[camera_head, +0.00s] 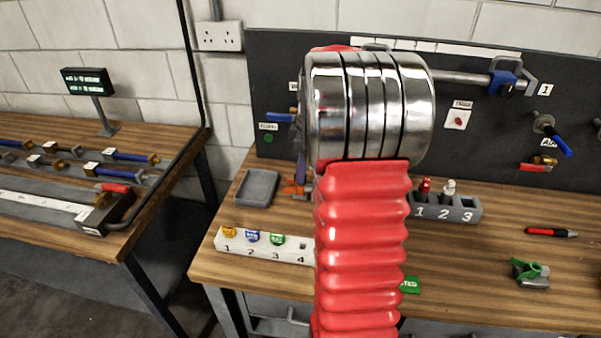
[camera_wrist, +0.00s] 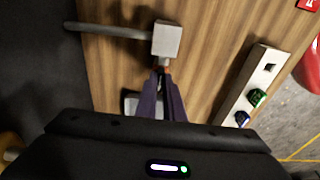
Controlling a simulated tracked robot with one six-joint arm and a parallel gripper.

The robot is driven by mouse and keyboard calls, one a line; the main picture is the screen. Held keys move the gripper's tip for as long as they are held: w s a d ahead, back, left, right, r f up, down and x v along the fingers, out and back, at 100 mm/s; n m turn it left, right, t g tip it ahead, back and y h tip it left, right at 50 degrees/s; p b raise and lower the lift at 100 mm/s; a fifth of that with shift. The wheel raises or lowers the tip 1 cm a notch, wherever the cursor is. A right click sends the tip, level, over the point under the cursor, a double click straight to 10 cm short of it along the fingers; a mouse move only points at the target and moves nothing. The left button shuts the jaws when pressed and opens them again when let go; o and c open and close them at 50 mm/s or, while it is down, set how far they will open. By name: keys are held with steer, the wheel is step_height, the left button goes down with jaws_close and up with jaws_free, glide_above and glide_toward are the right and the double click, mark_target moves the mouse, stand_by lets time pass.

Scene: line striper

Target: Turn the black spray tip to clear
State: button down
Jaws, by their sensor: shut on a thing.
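In the wrist view, my gripper (camera_wrist: 163,88) has two purple fingers closed together on a small dark piece, which looks like the black spray tip (camera_wrist: 161,71). It is mostly hidden between the fingertips, so I cannot tell which way it is turned. In the head view my red arm covers most of my gripper. An orange piece (camera_head: 295,188) shows beside the arm, low at the back of the bench.
A white rack (camera_head: 262,252) numbered 1 to 4 holds yellow, blue and green tips; slot 4 is empty. A grey tray (camera_head: 244,197) sits behind it. Right of my arm, a grey block (camera_head: 458,207) has red and white pieces. The black panel (camera_head: 470,125) stands close behind.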

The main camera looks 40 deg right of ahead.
steer(key=m, duration=0.4)
steer(key=shift+m, duration=0.4)
steer(key=m+h, duration=0.1)
steer(key=m, duration=0.3)
steer(key=shift+w, duration=0.1)
steer(key=shift+m, duration=0.4)
steer(key=m, duration=0.3)
steer(key=shift+m, duration=0.4)
steer(key=m+h, duration=0.1)
steer(key=m, duration=0.3)
steer(key=shift+d+m, duration=0.1)
steer(key=shift+m, duration=0.2)
steer(key=shift+m, duration=0.4)
